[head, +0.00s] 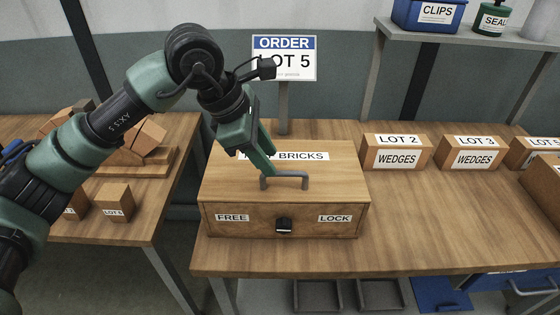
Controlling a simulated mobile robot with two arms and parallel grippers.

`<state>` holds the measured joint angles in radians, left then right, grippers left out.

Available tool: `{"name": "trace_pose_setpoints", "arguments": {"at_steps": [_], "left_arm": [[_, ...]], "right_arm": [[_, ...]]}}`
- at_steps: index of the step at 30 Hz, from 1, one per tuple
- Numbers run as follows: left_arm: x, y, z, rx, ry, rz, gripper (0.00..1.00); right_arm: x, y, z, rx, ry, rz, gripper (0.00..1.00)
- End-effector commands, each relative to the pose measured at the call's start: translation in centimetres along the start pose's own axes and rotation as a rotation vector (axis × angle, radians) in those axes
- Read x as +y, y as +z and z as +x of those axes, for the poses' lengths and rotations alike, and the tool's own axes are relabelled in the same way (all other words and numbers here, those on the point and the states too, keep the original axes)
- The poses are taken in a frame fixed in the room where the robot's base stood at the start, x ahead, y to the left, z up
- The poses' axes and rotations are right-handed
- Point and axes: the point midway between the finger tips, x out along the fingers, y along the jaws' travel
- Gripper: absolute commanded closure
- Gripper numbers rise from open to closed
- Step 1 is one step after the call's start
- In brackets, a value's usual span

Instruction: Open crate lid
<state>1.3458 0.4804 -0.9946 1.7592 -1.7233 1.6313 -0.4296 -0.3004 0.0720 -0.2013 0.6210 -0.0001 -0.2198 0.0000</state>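The wooden crate (230,195) stands shut near the left end of the middle table. Its lid carries a label ending in "BRICKS", partly covered by my gripper, and a grey bar handle (291,174). A black latch (284,225) sits at the middle of the front face, between the labels "FREE" and "LOCK". My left gripper (268,169) reaches down over the lid with its green fingertips at the left part of the handle. Whether the fingers are closed on the bar cannot be told. My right gripper is not in view.
An "ORDER LOT 5" sign (284,58) stands behind the crate. Boxes labelled LOT 2 (396,153) and LOT 3 (470,154) stand to the right. A shelf (450,36) hangs at upper right. Table front right of the crate is clear. A left table (150,226) holds wooden blocks.

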Motion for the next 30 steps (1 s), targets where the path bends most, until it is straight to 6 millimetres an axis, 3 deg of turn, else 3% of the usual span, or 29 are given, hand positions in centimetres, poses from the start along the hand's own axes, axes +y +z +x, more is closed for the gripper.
{"name": "trace_pose_setpoints", "arguments": {"at_steps": [3, 7, 12, 18, 22, 30], "left_arm": [[-0.1, 0.2, 1.9, -0.002, -0.004, 0.001, 0.66], [-0.1, 0.2, 3.3, -0.003, -0.003, 0.002, 0.66], [-0.1, 0.1, 4.0, -0.003, -0.001, 0.002, 0.66], [-0.1, 0.1, 4.1, -0.004, -0.001, 0.002, 0.66], [-0.1, 0.2, 4.0, -0.004, -0.001, 0.002, 1.00], [-0.1, 0.2, 4.0, -0.005, -0.001, 0.002, 1.00]], "right_arm": [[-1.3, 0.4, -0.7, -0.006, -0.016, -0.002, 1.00], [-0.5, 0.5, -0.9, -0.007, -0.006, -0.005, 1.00], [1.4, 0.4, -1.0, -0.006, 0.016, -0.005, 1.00], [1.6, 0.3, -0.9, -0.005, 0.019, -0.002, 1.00], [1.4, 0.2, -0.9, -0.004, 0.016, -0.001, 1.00], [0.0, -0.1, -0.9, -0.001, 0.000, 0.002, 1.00]]}}
